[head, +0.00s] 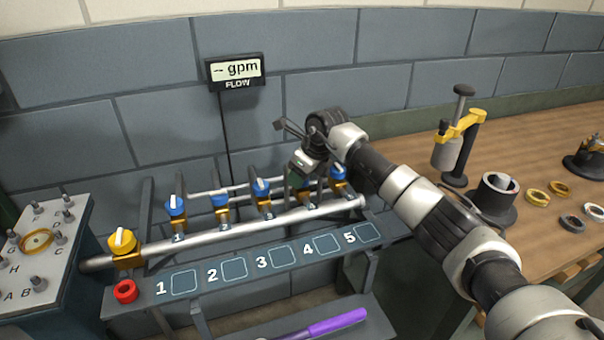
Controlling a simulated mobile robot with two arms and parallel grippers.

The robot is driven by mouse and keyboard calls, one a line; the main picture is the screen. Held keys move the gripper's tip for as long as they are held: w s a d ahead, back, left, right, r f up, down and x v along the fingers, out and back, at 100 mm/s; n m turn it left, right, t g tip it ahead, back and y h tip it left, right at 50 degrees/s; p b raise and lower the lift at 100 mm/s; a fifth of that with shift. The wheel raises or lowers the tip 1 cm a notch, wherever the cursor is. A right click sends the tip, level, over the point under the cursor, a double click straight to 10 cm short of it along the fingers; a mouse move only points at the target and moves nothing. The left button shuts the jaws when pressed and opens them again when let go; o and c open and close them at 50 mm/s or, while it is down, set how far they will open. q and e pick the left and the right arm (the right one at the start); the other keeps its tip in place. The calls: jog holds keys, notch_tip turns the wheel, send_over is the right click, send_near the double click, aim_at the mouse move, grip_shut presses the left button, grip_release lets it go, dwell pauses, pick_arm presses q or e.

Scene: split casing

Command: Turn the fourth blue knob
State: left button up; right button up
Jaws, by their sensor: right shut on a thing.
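A row of blue knobs stands on valves along a silver pipe (230,228) on a rack. The first blue knob (176,205), second blue knob (221,199), third blue knob (261,186) and the rightmost, fifth blue knob (339,172) show. My right gripper (298,178) reaches down over the fourth valve, between the third and fifth knobs. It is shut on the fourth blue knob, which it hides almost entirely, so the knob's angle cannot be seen. My left gripper is not in view.
A yellow knob (123,241) with a white pointer sits at the pipe's left end. A flow display (236,71) reads "-- gpm". A purple-handled tool (330,323) lies on the lower shelf. A wooden bench (400,160) holds parts at right.

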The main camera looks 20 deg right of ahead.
jog(key=m+t+h, duration=0.1)
jog(key=m, duration=0.2)
jog(key=m+h, duration=0.1)
jog(key=m, duration=0.3)
jog(key=shift+a+h, duration=0.1)
jog(key=shift+h, duration=0.2)
jog(key=m+h+b, duration=0.1)
jog(key=m, duration=0.1)
jog(key=m+h+b, duration=0.1)
jog(key=m, duration=0.2)
jog(key=shift+a, duration=0.1)
jog(key=shift+m+g+h+b, duration=0.5)
jog(key=shift+m+h+b, duration=0.25)
jog(key=shift+m, duration=1.35)
jog(key=o, duration=0.9)
jog(key=shift+r, duration=0.1)
jog(key=b+v, duration=0.1)
jog(key=v, duration=0.9)
jog(key=shift+a+r, duration=0.1)
jog(key=shift+r, duration=0.25)
